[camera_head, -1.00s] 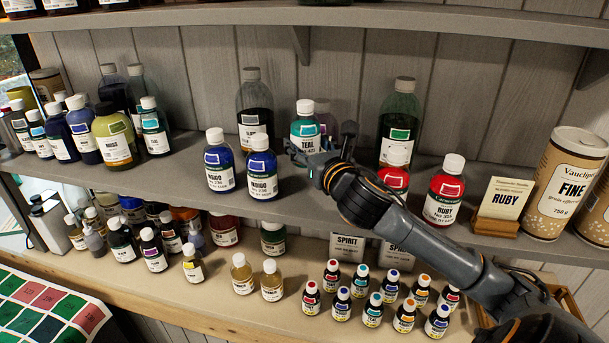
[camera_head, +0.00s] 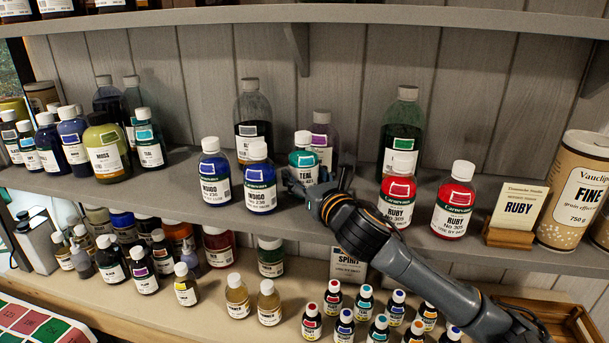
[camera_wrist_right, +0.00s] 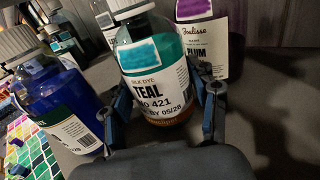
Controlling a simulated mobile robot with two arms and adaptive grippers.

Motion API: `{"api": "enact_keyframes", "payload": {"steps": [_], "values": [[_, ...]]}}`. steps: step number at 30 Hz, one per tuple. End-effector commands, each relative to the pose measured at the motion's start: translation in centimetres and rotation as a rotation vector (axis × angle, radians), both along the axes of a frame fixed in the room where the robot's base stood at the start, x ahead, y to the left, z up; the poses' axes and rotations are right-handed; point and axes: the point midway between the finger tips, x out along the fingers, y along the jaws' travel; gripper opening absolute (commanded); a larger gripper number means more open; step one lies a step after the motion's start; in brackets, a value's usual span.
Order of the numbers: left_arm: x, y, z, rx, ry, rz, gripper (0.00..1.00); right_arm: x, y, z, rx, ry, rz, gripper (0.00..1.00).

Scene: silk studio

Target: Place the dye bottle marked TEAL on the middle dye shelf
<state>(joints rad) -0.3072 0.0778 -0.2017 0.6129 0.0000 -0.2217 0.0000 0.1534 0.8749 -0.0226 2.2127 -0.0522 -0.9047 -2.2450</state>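The TEAL dye bottle (camera_head: 303,160), with a white cap and teal patch, stands upright on the middle dye shelf (camera_head: 110,195), right of two INDIGO bottles and in front of a PLUM bottle (camera_head: 324,140). My right gripper (camera_head: 328,188) is at its lower right front. In the right wrist view the TEAL bottle (camera_wrist_right: 155,70) is between the fingers of my right gripper (camera_wrist_right: 160,115); they look spread, with a narrow gap by the right finger. Its base is partly hidden in the head view. My left gripper is not in view.
INDIGO bottles (camera_head: 258,182) stand close on the left. RUBY bottles (camera_head: 397,195) stand to the right, near my right arm. A tall green bottle (camera_head: 402,130) is behind. Small dye bottles (camera_head: 345,325) crowd the lower surface beneath my arm.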

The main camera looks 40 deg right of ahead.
Motion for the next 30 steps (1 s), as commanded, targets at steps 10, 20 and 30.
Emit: {"api": "enact_keyframes", "payload": {"steps": [10,20,30], "values": [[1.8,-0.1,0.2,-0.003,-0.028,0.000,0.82,0.0,0.0,0.0,0.001,0.000,0.000,0.79],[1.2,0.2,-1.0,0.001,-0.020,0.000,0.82,-2.9,0.7,-0.1,-0.005,0.002,0.002,0.79],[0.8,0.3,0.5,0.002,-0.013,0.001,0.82,-7.8,1.8,0.6,0.004,0.005,0.002,0.79]]}}
